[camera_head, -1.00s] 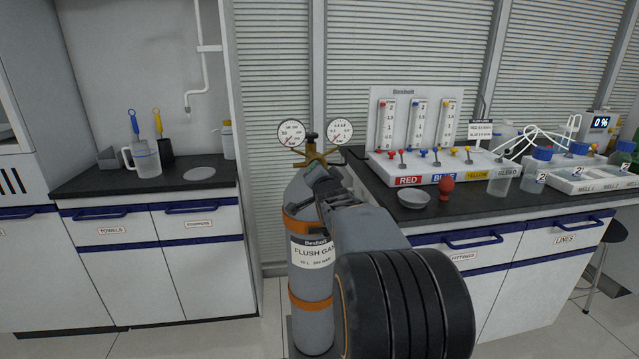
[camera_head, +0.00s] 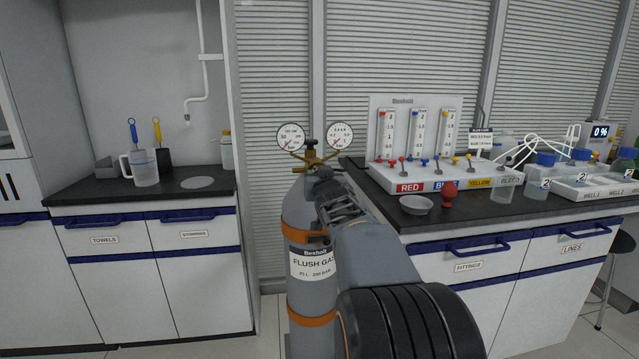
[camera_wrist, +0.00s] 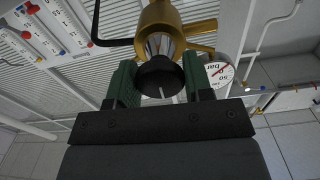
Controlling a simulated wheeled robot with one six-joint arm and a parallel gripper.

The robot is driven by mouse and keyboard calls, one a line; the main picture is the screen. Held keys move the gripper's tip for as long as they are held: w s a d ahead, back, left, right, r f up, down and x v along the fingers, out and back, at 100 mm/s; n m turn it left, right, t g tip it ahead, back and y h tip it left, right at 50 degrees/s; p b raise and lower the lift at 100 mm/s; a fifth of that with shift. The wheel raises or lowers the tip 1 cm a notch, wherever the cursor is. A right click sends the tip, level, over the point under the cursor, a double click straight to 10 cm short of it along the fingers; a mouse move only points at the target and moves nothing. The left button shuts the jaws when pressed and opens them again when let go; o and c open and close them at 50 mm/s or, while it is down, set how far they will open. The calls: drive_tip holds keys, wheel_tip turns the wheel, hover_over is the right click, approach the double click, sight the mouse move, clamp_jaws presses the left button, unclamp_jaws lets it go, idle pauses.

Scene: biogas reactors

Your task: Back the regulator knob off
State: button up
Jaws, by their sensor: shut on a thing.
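The grey flush gas cylinder (camera_head: 311,265) with orange bands stands upright in the middle of the head view. Its brass regulator (camera_head: 313,158) sits on top, with a left gauge (camera_head: 291,137) and a right gauge (camera_head: 340,136). My gripper (camera_head: 324,178) is at the front of the regulator and hides most of the knob there. In the wrist view, the black regulator knob (camera_wrist: 160,77) sits between the green fingers of my gripper (camera_wrist: 153,85), which is shut on it. The brass body (camera_wrist: 164,20) is just beyond the knob.
To the right, a dark bench carries a flowmeter panel (camera_head: 415,135), a small bowl (camera_head: 416,205), a red bulb (camera_head: 449,193) and bottles. To the left, a counter (camera_head: 110,188) holds a jug (camera_head: 144,167). Blinds stand behind the cylinder.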

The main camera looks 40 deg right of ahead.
drive_tip(key=shift+r+n, duration=0.1)
drive_tip(key=shift+n, duration=0.3)
drive_tip(key=o, duration=0.9)
drive_tip(key=shift+p+v, duration=1.2)
drive_tip(key=shift+v, duration=5.7)
